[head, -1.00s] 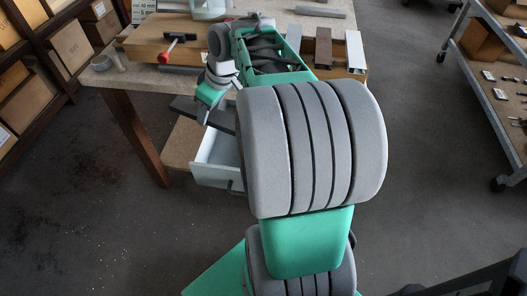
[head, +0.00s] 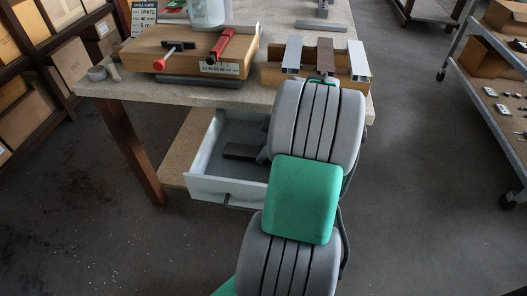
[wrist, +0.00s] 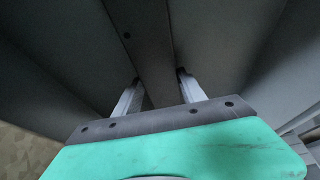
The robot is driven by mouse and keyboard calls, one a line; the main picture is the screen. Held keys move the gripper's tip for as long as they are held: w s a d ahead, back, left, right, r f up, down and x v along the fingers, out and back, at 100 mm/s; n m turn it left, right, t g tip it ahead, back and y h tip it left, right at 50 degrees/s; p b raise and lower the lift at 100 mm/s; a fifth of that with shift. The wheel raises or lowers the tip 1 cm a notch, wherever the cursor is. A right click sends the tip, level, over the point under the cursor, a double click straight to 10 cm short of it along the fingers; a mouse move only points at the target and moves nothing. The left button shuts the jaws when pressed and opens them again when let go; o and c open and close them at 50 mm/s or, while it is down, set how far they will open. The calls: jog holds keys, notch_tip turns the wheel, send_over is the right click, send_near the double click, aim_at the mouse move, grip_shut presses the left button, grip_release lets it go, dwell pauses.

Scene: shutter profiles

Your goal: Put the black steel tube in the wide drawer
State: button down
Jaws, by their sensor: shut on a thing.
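The black steel tube (head: 240,151) shows in the head view inside the open wide drawer (head: 228,190), which has pale walls and hangs under the table. In the wrist view the tube (wrist: 145,45) is a dark bar running away between the two fingers of my gripper (wrist: 160,86). My gripper is shut on it, down between the drawer walls. I cannot tell whether the tube touches the drawer floor. In the head view my arm hides the gripper's fingers, the tube's right end and the drawer's right part.
The table (head: 130,93) stands above the drawer. On it are a wooden block (head: 190,60) with red-handled tools, a dark bar (head: 200,81) before it, and a wooden rack (head: 271,76) with white and brown profiles. A shelf cart (head: 490,100) stands right; floor at left is clear.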

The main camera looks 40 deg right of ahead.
jog(key=shift+f, duration=0.2)
jog(key=c, duration=0.7)
grip_release()
jog(key=shift+r, duration=0.1)
jog(key=shift+o, duration=0.2)
jog(key=p+v, duration=0.2)
jog(key=v, duration=1)
jog(key=shift+r, duration=0.1)
